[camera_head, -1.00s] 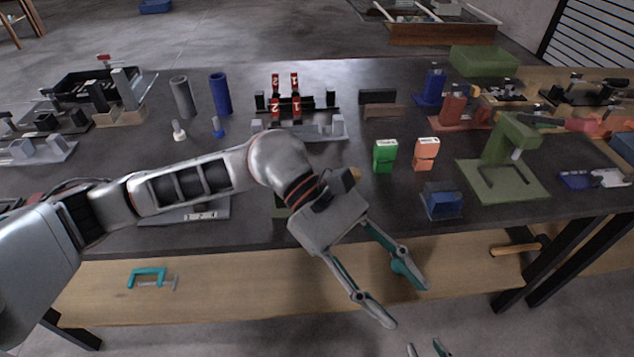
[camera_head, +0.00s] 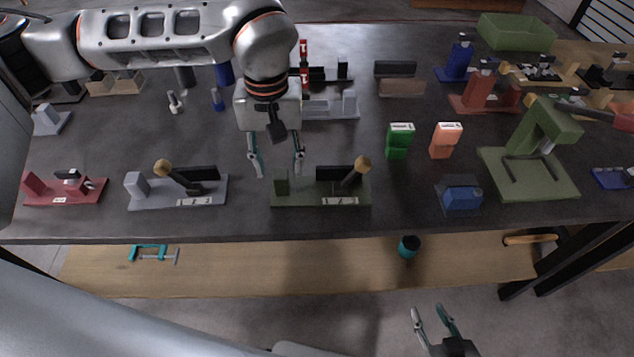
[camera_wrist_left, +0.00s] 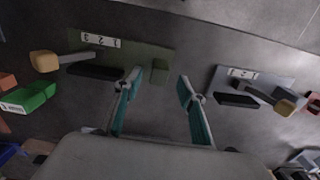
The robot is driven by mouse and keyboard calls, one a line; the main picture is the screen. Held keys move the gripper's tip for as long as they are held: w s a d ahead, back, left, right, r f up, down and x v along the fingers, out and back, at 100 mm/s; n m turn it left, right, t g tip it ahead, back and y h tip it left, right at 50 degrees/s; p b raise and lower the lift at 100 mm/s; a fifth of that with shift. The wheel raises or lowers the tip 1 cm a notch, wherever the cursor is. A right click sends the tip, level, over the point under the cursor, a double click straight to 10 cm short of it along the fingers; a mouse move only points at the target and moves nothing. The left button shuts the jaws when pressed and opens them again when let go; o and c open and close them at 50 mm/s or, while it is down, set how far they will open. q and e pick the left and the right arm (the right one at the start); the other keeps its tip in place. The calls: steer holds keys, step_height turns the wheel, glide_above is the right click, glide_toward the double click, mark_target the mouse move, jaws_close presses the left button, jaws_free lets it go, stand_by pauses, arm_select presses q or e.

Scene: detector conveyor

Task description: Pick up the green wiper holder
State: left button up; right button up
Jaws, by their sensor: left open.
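The dark green holder (camera_head: 302,197) lies near the front edge of the table, with a small green block at its left end, a black bar and a wooden-knobbed lever. My left gripper (camera_head: 277,166) is open and empty, pointing down just behind the holder's left end. In the left wrist view the holder (camera_wrist_left: 145,57) lies beyond the fingertips (camera_wrist_left: 160,78), with its end block between them in the picture. I cannot tell the exact height gap. My right gripper (camera_head: 434,314) is low in front of the table, fingers apart and empty.
A similar grey holder (camera_head: 150,196) lies to the left and a red one (camera_head: 85,192) farther left. A bright green box (camera_head: 400,141), an orange box (camera_head: 446,140) and a blue block (camera_head: 460,198) stand to the right. A grey fixture (camera_head: 325,106) is behind.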

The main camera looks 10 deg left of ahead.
mark_target(281, 171)
arm_select(q)
steer(key=f, duration=0.5)
steer(key=shift+w, duration=0.4)
steer(key=shift+r, duration=0.1)
jaws_close()
steer(key=shift+r, duration=0.1)
